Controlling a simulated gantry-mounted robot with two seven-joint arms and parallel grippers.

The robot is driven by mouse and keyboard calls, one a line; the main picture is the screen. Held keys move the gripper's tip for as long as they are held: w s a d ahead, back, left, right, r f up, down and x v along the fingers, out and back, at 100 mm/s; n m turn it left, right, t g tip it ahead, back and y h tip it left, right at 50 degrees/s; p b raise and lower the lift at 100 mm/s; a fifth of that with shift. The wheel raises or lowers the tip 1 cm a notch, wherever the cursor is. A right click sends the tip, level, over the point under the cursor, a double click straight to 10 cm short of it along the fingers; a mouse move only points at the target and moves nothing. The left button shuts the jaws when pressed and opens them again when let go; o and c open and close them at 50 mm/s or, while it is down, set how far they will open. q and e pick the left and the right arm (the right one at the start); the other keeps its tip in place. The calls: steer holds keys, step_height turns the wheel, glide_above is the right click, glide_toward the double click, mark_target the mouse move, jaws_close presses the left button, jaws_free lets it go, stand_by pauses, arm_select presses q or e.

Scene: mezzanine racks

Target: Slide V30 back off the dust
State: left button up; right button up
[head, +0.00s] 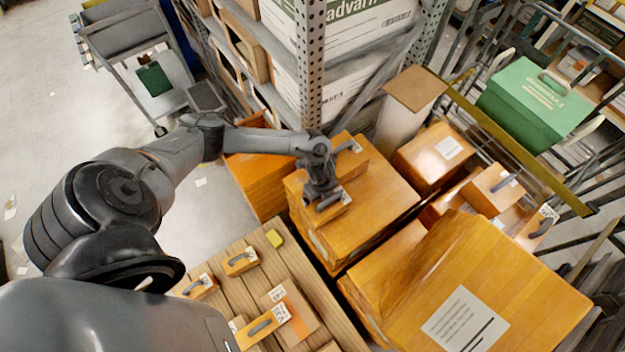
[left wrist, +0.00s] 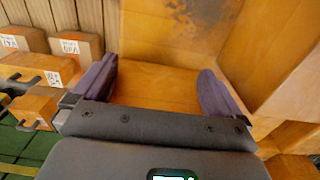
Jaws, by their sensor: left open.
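My left gripper (head: 325,202) is over a small orange box (head: 338,208) on top of a large orange crate (head: 382,200). In the left wrist view the jaws (left wrist: 157,84) are open, with an orange surface (left wrist: 155,88) between and below the dark fingers. I cannot tell whether the fingers touch it. My right gripper is not in view.
Another handled box (head: 352,160) stands just behind my gripper. A rack post (head: 312,60) rises behind, and a pale tall carton (head: 398,125) stands to the right.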

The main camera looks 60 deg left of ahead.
arm_select(q)
steer(key=shift+d, duration=0.2)
steer(key=shift+a, duration=0.1)
steer(key=shift+a, duration=1.4)
step_height(320, 180, up, 13)
steer(key=p, duration=1.2)
steer(key=shift+p, duration=0.35)
steer(key=shift+s, duration=0.1)
